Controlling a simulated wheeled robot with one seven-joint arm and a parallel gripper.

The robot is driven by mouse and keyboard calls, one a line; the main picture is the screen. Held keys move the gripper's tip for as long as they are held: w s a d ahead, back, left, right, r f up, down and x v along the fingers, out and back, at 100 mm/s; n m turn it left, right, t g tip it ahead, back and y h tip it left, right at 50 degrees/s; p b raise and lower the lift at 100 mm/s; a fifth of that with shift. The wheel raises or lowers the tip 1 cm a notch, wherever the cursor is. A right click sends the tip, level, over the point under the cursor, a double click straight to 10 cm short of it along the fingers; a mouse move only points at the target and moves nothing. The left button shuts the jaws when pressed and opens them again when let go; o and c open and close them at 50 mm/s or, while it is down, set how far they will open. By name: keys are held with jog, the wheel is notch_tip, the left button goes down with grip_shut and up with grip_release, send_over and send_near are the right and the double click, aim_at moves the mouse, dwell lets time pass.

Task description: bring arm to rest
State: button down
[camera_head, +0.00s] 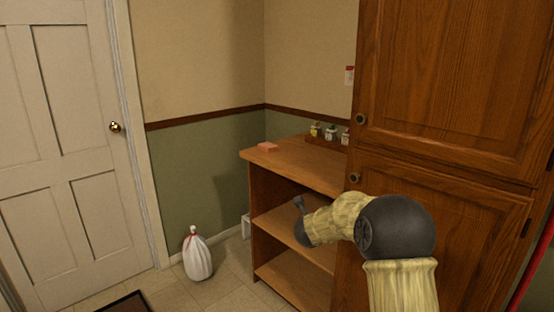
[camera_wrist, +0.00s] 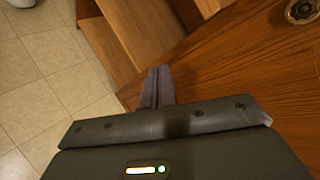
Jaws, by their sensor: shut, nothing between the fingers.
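My gripper (camera_head: 299,203) shows in the head view at the end of my bent arm, in front of the open wooden shelf unit (camera_head: 300,163). In the wrist view the fingers of my gripper (camera_wrist: 157,84) are together with nothing between them. The shelf boards and a wooden cabinet door lie beyond the fingertips. My arm rises from the lower right and bends to the left in front of the tall cabinet (camera_head: 450,80). Whether the fingers touch any wood cannot be told.
A pink block (camera_head: 268,146) and several small jars (camera_head: 331,132) in a holder sit on the shelf unit's top. A white tied bag (camera_head: 197,256) stands on the tiled floor (camera_wrist: 40,95). A white door (camera_head: 65,140) is at the left. Floor between door and shelves is mostly clear.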

jog(key=s+d+f+n+g+y, duration=0.1)
jog(key=s+f+n+g+y, duration=0.2)
jog(key=s+n, duration=1.4)
jog(key=s+f+n+g+y, duration=0.1)
jog(key=s+f+n+g, duration=0.35)
jog(key=s+n, duration=1.2)
jog(key=s+r+m+p, duration=0.2)
jog(key=r+p, duration=0.9)
jog(key=r, duration=0.1)
jog(key=s+r+m+g+p, duration=0.1)
jog(key=s+r+m+p, duration=0.1)
jog(key=r+p, duration=1)
jog(key=shift+s+r+p, duration=0.2)
jog(key=shift+s+p, duration=0.1)
jog(key=shift+s, duration=0.1)
jog(key=shift+d+m, duration=0.15)
jog(key=shift+m, duration=0.1)
